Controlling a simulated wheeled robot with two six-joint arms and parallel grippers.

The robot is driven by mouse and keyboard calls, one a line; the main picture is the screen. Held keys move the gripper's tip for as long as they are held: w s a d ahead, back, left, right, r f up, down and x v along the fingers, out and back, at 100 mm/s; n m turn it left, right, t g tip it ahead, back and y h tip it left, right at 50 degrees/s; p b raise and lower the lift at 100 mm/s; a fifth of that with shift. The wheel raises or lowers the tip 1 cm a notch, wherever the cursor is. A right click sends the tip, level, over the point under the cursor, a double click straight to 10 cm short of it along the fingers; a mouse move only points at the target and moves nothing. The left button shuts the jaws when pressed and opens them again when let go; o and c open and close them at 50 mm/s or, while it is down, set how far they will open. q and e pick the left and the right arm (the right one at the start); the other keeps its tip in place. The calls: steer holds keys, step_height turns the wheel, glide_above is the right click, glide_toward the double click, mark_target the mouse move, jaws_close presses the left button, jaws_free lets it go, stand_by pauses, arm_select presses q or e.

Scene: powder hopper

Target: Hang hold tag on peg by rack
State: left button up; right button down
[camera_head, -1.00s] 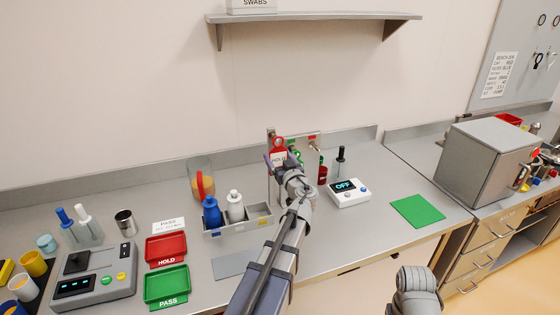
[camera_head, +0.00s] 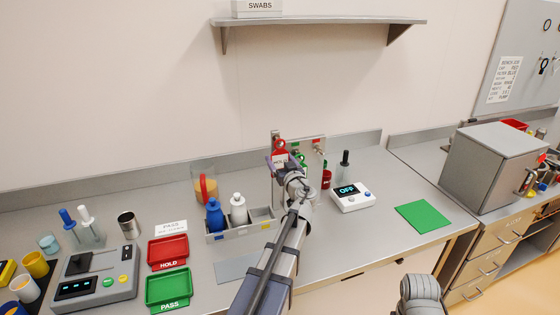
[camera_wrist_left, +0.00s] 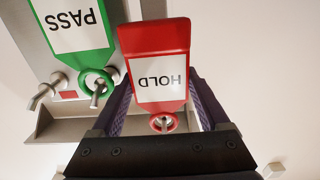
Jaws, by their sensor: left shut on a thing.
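The red hold tag (camera_wrist_left: 160,65) has a white label reading HOLD, upside down in the left wrist view. My left gripper (camera_wrist_left: 160,88) is shut on it, one finger along each side. A grey peg end shows inside the tag's red ring (camera_wrist_left: 163,123); I cannot tell how far the ring is over it. In the head view the hold tag (camera_head: 280,158) is at the left part of the upright rack (camera_head: 310,146), with my left gripper (camera_head: 283,168) at it. The green PASS tag (camera_wrist_left: 78,28) hangs by its ring on a neighbouring peg.
A grey bin with a blue bottle (camera_head: 214,215) and a white bottle (camera_head: 238,209) stands left of my arm. A white box reading OFF (camera_head: 352,197) stands right of the rack. A shelf (camera_head: 320,22) is above. The counter around the green mat (camera_head: 424,216) is clear.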

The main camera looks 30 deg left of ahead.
arm_select(q)
steer(key=o, duration=1.2)
steer(key=v, duration=0.8)
